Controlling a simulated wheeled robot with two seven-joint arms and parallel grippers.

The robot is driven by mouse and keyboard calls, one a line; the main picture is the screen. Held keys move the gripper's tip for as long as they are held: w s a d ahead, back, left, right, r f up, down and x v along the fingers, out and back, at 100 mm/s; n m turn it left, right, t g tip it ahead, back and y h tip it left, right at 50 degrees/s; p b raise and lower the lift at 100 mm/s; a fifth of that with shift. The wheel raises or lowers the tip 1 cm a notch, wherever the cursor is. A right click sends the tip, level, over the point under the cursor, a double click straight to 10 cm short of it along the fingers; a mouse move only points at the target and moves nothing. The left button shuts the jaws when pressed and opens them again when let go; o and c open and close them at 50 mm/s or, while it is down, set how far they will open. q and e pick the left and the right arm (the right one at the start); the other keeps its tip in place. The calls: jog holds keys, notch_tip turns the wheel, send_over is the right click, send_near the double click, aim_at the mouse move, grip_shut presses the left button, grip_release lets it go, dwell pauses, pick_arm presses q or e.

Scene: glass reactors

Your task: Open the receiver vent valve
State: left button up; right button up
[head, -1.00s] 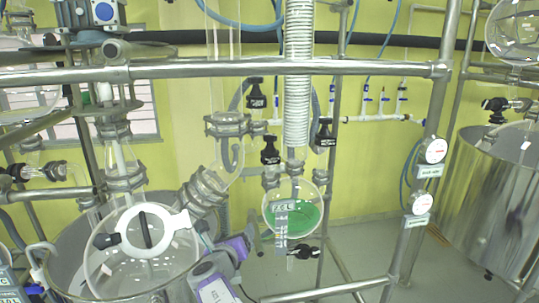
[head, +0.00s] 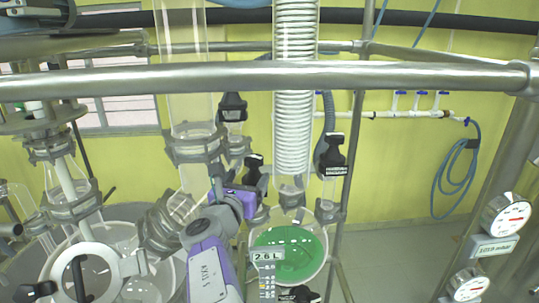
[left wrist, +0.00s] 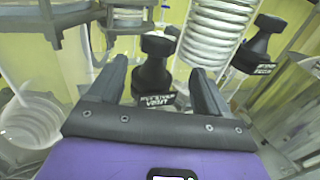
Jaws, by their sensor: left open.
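The receiver vent valve (left wrist: 153,72) is a black handle with a white label that appears to read "receiver vent". It stands upright between the fingers of my left gripper (left wrist: 158,72) in the left wrist view. The fingers are open, one on each side with a gap; I cannot tell how deep the handle sits between them. In the head view the valve (head: 253,168) is just beyond my left gripper (head: 241,180), above the round glass receiver (head: 318,240) with green liquid. My right gripper is not in view.
Another black valve (head: 330,157) stands to the right, near the white coil (head: 293,100); one more (head: 233,106) is higher up at left. A steel rail (head: 400,77) crosses in front. Glass tubes and clamps crowd the left. Two gauges (head: 506,214) are at right.

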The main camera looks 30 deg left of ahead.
aim_at(251, 167)
pick_arm(q)
jog(key=shift+s+a+r, duration=0.15)
jog(key=shift+a+r, duration=0.1)
jog(key=shift+r, duration=0.1)
jog(key=shift+w+a+r, duration=0.1)
jog(key=shift+w+a, duration=0.1)
jog(key=x, duration=0.4)
jog(key=shift+w+d+f+p, duration=0.1)
jog(key=shift+w+f+p, duration=0.1)
jog(key=shift+p, duration=0.15)
jog(key=shift+w, duration=0.25)
jog(key=shift+r, duration=0.15)
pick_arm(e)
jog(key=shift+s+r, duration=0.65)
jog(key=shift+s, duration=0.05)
pick_arm(q)
jog(key=shift+w, duration=0.3)
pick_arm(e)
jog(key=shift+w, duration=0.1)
pick_arm(q)
jog(key=shift+s, duration=0.1)
jog(key=c, duration=1)
jog(key=shift+c, duration=0.2)
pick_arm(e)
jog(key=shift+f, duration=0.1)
pick_arm(q)
jog(key=shift+n+y, duration=0.3)
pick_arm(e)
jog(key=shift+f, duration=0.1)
